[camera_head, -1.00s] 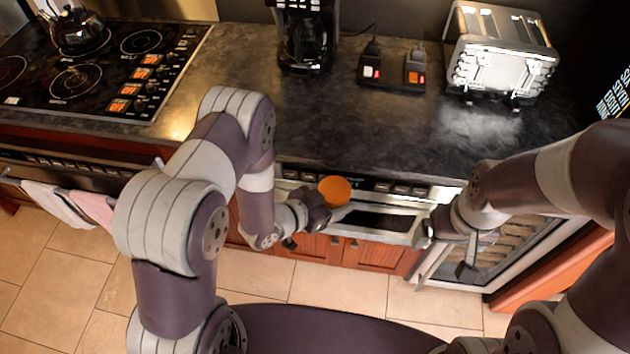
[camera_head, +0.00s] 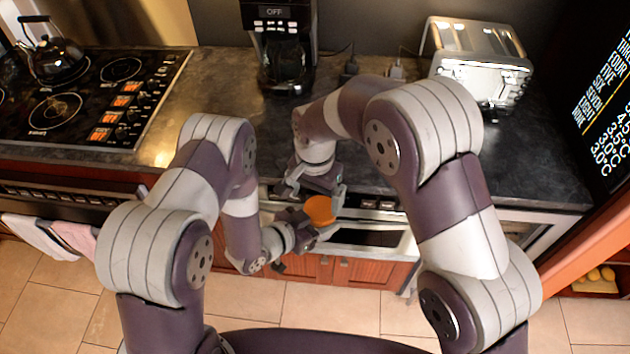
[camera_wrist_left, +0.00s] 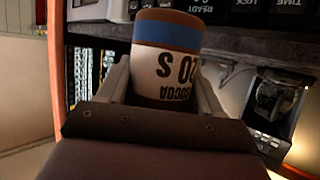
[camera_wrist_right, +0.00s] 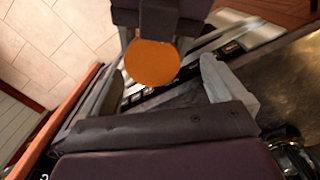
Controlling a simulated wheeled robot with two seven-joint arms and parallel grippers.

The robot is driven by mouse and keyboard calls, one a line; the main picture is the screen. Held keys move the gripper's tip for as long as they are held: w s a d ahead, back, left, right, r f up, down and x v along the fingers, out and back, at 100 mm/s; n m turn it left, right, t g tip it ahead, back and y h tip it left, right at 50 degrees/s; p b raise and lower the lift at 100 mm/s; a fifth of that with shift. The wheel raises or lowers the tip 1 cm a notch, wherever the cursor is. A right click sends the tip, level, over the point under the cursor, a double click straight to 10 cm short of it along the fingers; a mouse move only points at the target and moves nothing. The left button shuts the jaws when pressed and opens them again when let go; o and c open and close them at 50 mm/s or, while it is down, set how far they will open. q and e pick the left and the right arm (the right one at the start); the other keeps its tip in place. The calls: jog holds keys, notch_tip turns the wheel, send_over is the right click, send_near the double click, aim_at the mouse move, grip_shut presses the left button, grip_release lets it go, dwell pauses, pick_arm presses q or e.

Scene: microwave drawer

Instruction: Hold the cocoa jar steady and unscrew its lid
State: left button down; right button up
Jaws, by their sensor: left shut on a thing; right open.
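The cocoa jar (camera_wrist_left: 166,62) is white with a blue band and dark lettering, held between the fingers of my left gripper (camera_wrist_left: 160,85). In the head view its round orange lid (camera_head: 320,209) faces up, in front of the counter's edge, with my left gripper (camera_head: 303,230) shut around the jar below it. My right gripper (camera_head: 315,192) is open just above and behind the lid. In the right wrist view the orange lid (camera_wrist_right: 152,62) lies ahead, between the two spread fingers of my right gripper (camera_wrist_right: 160,85). I cannot tell whether either finger touches it.
The dark counter (camera_head: 215,110) lies behind the jar, with a coffee maker (camera_head: 285,50), a toaster (camera_head: 480,65) and a stove top (camera_head: 85,95) with a kettle (camera_head: 55,55). Below are an appliance front (camera_head: 365,238) and wooden cabinets (camera_head: 360,272).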

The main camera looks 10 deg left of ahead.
aim_at(314, 208)
notch_tip(314, 208, down, 2)
jog(key=shift+f, duration=0.45)
jog(key=shift+s+a, duration=0.1)
jog(key=c, duration=1.2)
jog(key=shift+f, duration=0.1)
jog(key=shift+c, duration=1.1)
